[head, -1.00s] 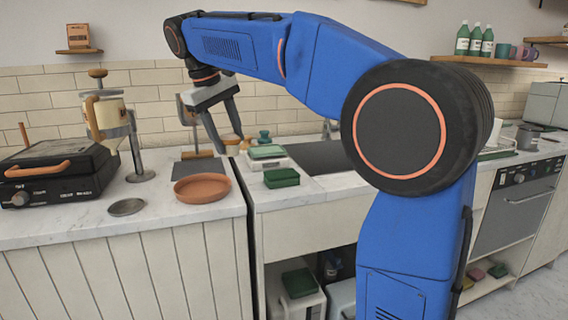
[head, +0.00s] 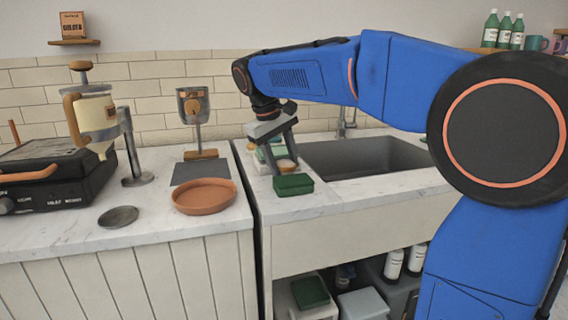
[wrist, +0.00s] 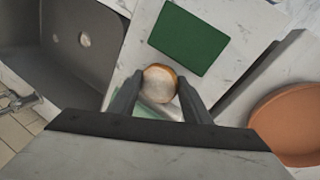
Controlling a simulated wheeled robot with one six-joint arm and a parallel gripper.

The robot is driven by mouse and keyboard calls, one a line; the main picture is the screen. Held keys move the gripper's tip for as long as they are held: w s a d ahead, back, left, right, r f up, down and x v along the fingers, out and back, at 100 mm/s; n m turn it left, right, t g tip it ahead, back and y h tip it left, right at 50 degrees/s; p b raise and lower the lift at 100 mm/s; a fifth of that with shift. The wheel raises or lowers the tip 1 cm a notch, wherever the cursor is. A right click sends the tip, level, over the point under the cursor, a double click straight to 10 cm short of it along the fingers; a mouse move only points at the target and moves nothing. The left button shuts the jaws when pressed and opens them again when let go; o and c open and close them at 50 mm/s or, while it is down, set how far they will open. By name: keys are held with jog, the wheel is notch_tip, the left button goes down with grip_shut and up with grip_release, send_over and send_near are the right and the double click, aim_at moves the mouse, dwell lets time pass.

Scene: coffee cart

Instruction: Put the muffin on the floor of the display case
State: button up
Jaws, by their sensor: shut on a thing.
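The muffin (wrist: 159,80), round with a pale top and a golden-brown side, sits between the two dark fingers of my gripper (wrist: 157,92) in the wrist view. The fingers are shut on it. In the head view the muffin (head: 286,164) shows low between the fingers of my gripper (head: 282,168), over the counter just behind a dark green box. My gripper partly hides it. I see no display case that I can make out in either current view.
The green box (head: 293,184) lies close in front of the muffin. The sink (head: 365,157) is to the right. A terracotta dish (head: 204,197), a round metal disc (head: 118,217), a black grill (head: 60,178) and a cream-coloured machine (head: 97,115) stand on the left counter.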

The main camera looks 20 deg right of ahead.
jog(key=shift+f, duration=0.1)
jog(key=o, duration=1.2)
jog(key=shift+a, duration=0.1)
jog(key=shift+c, duration=0.2)
